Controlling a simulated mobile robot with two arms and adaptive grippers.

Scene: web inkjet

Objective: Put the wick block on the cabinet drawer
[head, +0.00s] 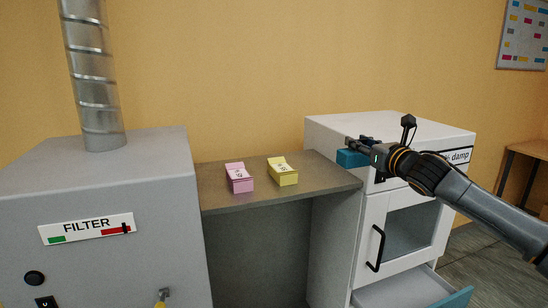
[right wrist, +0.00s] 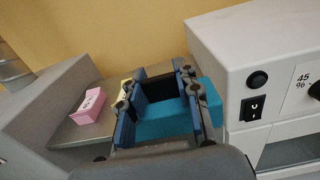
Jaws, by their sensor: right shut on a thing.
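My right gripper (head: 362,148) is shut on a teal block (head: 349,158), which I take to be the wick block. It holds the block in the air in front of the white cabinet (head: 343,127), near its upper left front corner. In the right wrist view the teal block (right wrist: 165,131) lies between the blue finger pads (right wrist: 160,95) and sticks out to the right. The cabinet drawer (head: 398,291) is at the bottom of the cabinet, pulled out, with a teal front; its visible inside is bare. My left gripper is not in view.
A pink block (head: 239,178) and a yellow block (head: 283,171) sit on the grey shelf (head: 225,203) left of the cabinet. A grey filter unit (head: 100,190) with a metal duct (head: 92,75) stands at left. The cabinet door (head: 405,238) above the drawer is closed and has a black handle.

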